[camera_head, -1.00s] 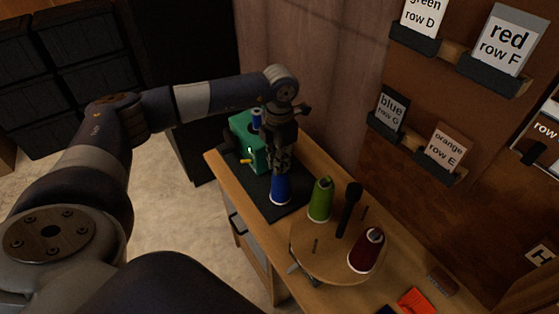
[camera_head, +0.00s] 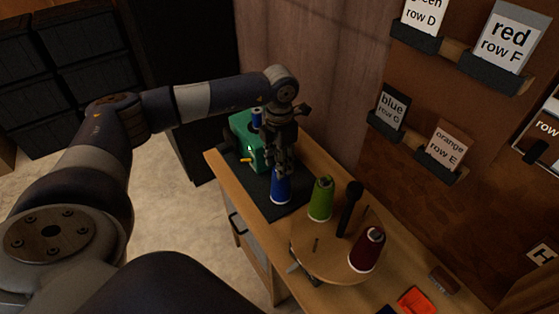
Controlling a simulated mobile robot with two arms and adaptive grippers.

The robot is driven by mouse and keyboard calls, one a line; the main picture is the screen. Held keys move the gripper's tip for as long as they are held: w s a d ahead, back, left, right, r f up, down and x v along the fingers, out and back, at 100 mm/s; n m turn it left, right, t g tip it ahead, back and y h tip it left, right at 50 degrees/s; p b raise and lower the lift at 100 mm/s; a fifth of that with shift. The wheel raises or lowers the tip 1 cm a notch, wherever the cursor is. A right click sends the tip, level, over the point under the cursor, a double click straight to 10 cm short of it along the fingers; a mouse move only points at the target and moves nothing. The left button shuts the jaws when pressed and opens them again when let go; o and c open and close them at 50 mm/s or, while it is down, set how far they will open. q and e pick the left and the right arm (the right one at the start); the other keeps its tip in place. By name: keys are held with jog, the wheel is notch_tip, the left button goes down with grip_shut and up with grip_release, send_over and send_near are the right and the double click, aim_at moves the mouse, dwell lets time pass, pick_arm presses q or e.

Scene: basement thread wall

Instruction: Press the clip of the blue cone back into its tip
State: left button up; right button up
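The blue cone (camera_head: 281,191) stands upright on a dark mat (camera_head: 258,190) on the wooden bench. My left gripper (camera_head: 281,170) comes down from above, with its fingers at the cone's tip. The fingers hide the tip and its clip, and I cannot tell whether they are open or shut, or whether they touch the cone. My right gripper is not in view.
A green machine (camera_head: 246,140) with a small blue spool stands behind the gripper. A round wooden turntable (camera_head: 318,262) holds a green cone (camera_head: 321,199), a dark red cone (camera_head: 367,250) and a black post (camera_head: 350,205). An orange item (camera_head: 416,300) lies at the front right.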

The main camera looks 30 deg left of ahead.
pick_arm(q)
notch_tip(320, 180, up, 12)
dwell(0.4)
